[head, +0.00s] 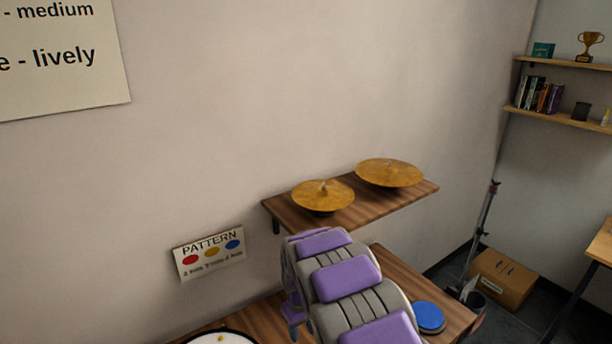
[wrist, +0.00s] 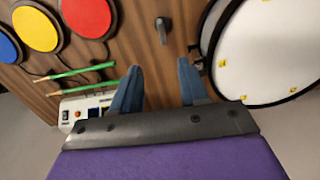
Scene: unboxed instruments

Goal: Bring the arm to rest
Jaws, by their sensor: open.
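My gripper (wrist: 158,82) is in the wrist view, its two blue-grey fingers apart with nothing between them. Whether the arm is moving cannot be told from single frames.
Green drumsticks (wrist: 82,71) and a white control box (wrist: 85,107) lie left of my gripper. A white drum (wrist: 265,55) is close on the right. Red (wrist: 87,17), yellow (wrist: 36,28) and blue pads lie behind. Two cymbals (head: 323,194) (head: 389,172) sit on a wall shelf.

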